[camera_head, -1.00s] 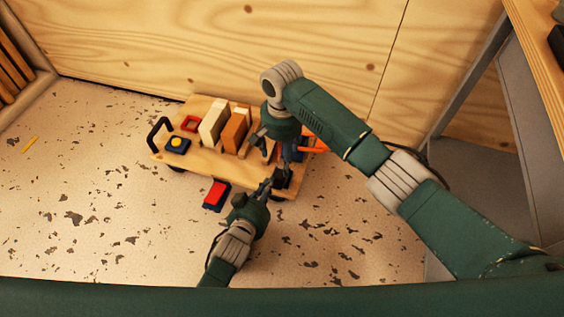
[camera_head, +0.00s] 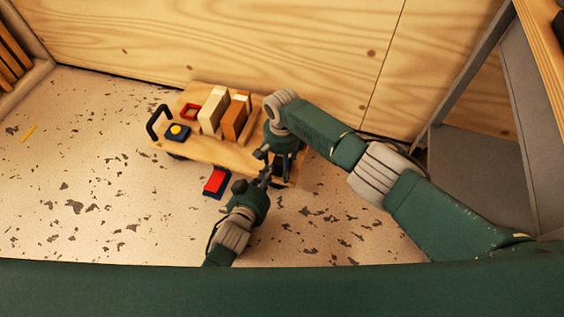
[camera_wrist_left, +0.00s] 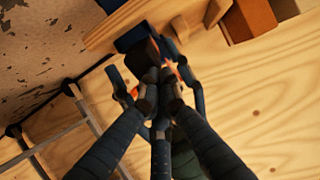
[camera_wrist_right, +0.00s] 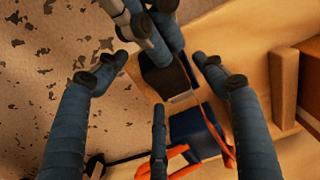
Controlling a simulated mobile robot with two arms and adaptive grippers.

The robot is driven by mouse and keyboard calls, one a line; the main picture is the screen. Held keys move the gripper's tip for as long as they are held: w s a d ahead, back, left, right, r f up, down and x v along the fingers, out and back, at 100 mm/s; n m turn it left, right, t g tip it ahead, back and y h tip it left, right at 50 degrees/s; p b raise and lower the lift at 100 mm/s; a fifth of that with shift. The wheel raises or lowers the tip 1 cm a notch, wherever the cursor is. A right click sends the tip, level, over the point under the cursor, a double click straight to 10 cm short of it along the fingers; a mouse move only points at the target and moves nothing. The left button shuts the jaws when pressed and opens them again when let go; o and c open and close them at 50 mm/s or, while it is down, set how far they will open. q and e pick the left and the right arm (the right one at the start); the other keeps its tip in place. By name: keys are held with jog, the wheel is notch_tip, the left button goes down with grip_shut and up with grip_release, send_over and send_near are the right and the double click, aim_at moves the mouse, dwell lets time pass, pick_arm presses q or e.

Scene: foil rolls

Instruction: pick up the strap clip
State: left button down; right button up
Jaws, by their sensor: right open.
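An orange strap (camera_wrist_right: 165,160) curls beside a dark blue box (camera_wrist_right: 198,136) in the right wrist view. Close by is a dark block (camera_wrist_right: 165,82) with a pale grey strip at its edge; I cannot tell for sure which part is the strap clip. My left gripper (camera_wrist_left: 158,76) has its fingertips drawn close together at the dark block (camera_wrist_left: 146,52); whether they grip it is unclear. My right gripper (camera_wrist_right: 155,72) is open, its fingers spread around the block. In the head view, both my left gripper (camera_head: 266,176) and my right gripper (camera_head: 278,160) are at the cart's right end, mostly hiding the block.
The wooden cart (camera_head: 193,152) carries white and orange blocks (camera_head: 232,122), a red square ring (camera_head: 190,110) and a blue piece with a yellow button (camera_head: 179,131). A red-and-blue piece (camera_head: 216,181) lies at its front edge. A wooden wall (camera_head: 220,40) stands behind; floor is free leftward.

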jog(key=c, duration=1.3)
pick_arm(q)
jog(key=shift+r, duration=0.6)
jog(key=v, duration=1.2)
jog(key=shift+r, duration=0.1)
